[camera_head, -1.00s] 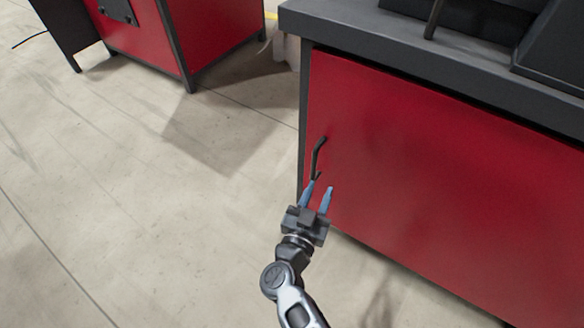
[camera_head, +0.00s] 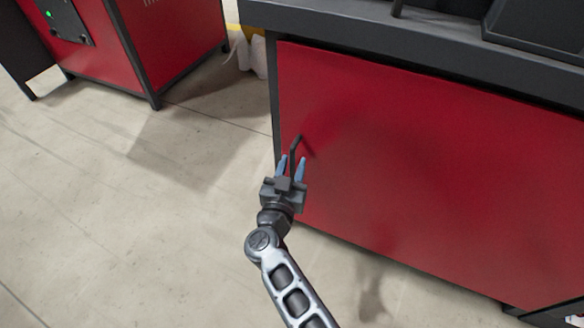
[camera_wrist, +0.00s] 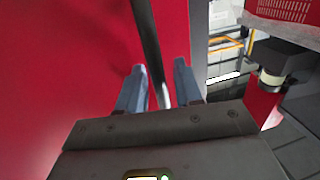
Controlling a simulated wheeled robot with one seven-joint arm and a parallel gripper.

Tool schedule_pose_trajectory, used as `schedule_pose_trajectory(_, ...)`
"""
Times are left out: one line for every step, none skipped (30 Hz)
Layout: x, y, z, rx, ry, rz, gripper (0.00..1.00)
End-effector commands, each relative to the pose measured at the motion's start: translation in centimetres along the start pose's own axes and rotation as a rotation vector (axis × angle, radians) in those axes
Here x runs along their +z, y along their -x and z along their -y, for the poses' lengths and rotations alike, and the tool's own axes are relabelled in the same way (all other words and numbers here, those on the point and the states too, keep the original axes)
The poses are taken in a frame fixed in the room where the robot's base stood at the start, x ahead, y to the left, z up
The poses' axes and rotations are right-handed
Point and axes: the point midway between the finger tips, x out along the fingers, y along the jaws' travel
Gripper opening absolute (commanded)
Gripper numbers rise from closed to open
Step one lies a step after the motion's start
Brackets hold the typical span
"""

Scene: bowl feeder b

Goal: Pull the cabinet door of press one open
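The red cabinet door (camera_head: 400,165) is flush in its dark frame and looks shut. Its dark bar handle (camera_head: 296,146) is near the door's left edge. My gripper (camera_head: 292,166) is at the handle, with its two blue fingers apart. In the wrist view, the handle (camera_wrist: 147,45) runs down between the two fingertips (camera_wrist: 160,72), with a gap showing on both sides. The handle's lower end is hidden behind the gripper body. The red door (camera_wrist: 60,70) fills the left of the wrist view.
A grey worktop (camera_head: 400,38) overhangs the door. Another red cabinet (camera_head: 170,40) stands at the upper left. The concrete floor (camera_head: 120,210) left of the door is clear. Other equipment (camera_wrist: 280,60) shows at the right of the wrist view.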

Motion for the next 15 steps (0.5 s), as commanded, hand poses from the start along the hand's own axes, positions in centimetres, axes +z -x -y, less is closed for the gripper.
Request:
schedule_pose_trajectory(-0.02,0.01,-0.01,0.0,0.0,0.0,0.35)
schedule_pose_trajectory(-0.02,0.01,-0.01,0.0,0.0,0.0,0.35)
schedule_pose_trajectory(-0.02,0.01,-0.01,0.0,0.0,0.0,0.35)
schedule_pose_trajectory(-0.01,0.02,-0.01,0.0,0.0,0.0,0.32)
schedule_pose_trajectory(-0.01,0.02,-0.01,0.0,0.0,0.0,0.29)
schedule_pose_trajectory(-0.01,0.03,-0.01,0.0,0.0,0.0,0.25)
schedule_pose_trajectory(-0.01,0.03,-0.01,0.0,0.0,0.0,0.22)
schedule_pose_trajectory(-0.01,0.03,-0.01,0.0,0.0,0.0,0.19)
schedule_pose_trajectory(-0.01,0.03,-0.01,0.0,0.0,0.0,0.16)
schedule_pose_trajectory(-0.01,0.03,-0.01,0.0,0.0,0.0,0.13)
schedule_pose_trajectory(0.0,0.04,-0.01,0.0,0.0,0.0,0.1)
schedule_pose_trajectory(-0.01,0.04,-0.01,0.0,0.0,0.0,0.06)
schedule_pose_trajectory(0.0,0.04,-0.02,0.0,0.0,0.0,0.03)
schedule_pose_trajectory(-0.01,0.04,-0.02,0.0,0.0,0.0,0.0)
schedule_pose_trajectory(0.0,0.04,-0.02,0.0,0.0,0.0,0.0)
